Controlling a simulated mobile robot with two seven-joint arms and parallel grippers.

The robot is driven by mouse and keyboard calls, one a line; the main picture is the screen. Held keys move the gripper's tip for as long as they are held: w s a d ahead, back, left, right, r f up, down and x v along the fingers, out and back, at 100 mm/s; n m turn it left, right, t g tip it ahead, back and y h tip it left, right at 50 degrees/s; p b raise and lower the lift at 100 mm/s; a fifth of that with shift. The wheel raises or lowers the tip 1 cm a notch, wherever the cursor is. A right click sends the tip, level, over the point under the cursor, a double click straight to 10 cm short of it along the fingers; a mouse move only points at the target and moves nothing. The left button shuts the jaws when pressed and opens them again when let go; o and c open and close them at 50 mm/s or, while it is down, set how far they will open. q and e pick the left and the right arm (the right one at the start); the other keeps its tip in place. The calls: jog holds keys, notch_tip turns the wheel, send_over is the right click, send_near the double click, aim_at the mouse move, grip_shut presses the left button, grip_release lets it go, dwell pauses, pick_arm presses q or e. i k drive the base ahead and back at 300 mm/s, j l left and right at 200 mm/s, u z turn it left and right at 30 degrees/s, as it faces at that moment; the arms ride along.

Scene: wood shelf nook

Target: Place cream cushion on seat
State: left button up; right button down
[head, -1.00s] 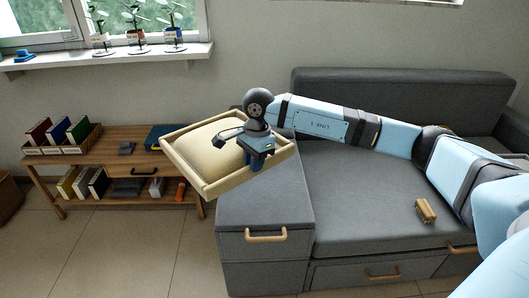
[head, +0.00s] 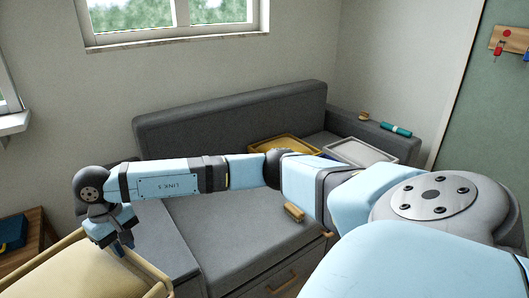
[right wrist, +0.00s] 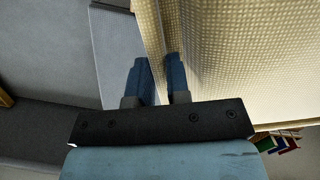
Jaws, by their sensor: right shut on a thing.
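The cream cushion (head: 72,275) has a woven surface and a raised, frame-like rim. In the head view it is at the lower left, cut off by the bottom edge. My right gripper (head: 122,246) is shut on the rim and holds the cushion up, tilted, left of the sofa. In the right wrist view the gripper's blue fingers (right wrist: 163,78) are on either side of the cushion's rim, and the cushion (right wrist: 245,60) fills the upper right. The grey sofa seat (head: 235,222) is right of the cushion, partly hidden behind my right arm. My left gripper is out of view.
A brown brush (head: 293,212) lies on the seat. A yellow tray (head: 283,147) and a white tray (head: 360,151) are at the sofa's right end. A teal cylinder (head: 396,129) lies on the right armrest. The front of the seat looks mostly clear.

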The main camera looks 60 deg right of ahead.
aim_at(226, 233)
jog(key=i+l+z, duration=0.1)
jog(key=z, duration=0.25)
jog(key=i+l+z, duration=0.1)
jog(key=z, duration=0.25)
jog(key=i+z, duration=0.15)
jog(key=z, duration=0.2)
